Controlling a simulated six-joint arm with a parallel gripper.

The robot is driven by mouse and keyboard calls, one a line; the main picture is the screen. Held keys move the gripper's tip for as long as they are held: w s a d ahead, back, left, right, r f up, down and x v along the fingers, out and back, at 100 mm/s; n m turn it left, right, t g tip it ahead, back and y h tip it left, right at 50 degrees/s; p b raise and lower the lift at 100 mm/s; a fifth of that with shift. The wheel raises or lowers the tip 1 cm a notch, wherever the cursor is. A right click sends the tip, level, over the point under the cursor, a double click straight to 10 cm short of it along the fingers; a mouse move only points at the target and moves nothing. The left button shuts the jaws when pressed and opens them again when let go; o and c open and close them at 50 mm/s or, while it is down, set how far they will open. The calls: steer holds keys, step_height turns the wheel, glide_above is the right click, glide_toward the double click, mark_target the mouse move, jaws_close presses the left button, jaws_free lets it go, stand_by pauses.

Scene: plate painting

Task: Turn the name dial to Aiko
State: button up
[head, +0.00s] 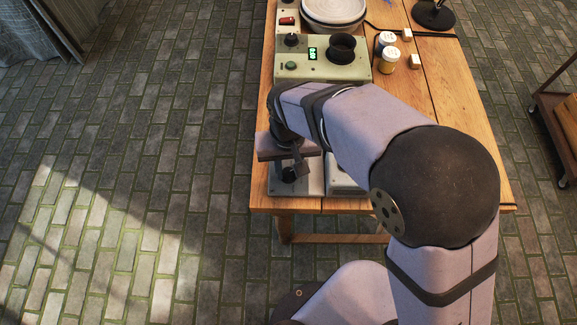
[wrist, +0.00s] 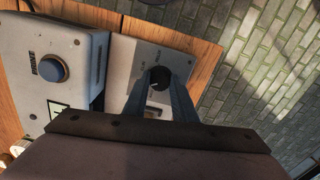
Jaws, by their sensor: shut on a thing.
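The name dial is a black round knob (wrist: 159,77) with a white pointer mark, on a flat grey panel (wrist: 140,52) at the table's front left corner. Small labels around the knob are too small to read. In the head view the knob (head: 289,175) shows just below my gripper (head: 290,167). My gripper (wrist: 159,88) is shut on the knob, one finger on each side of it.
Behind, a green-grey device (head: 330,70) has a lit display and black cup. Two paint jars (head: 388,60) stand to its right. The wooden table (head: 425,85) is bare at right.

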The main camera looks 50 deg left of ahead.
mark_target(288, 172)
steer(key=shift+r, duration=0.1)
steer(key=n+p, duration=0.2)
steer(key=n, duration=0.3)
steer(key=shift+w+n+p, duration=0.1)
steer(key=shift+n+p, duration=0.75)
steer(key=shift+n, duration=1.45)
steer(key=o, duration=1)
steer(key=shift+o, duration=0.2)
steer(key=shift+r+b, duration=0.5)
steer(key=shift+r, duration=3.15)
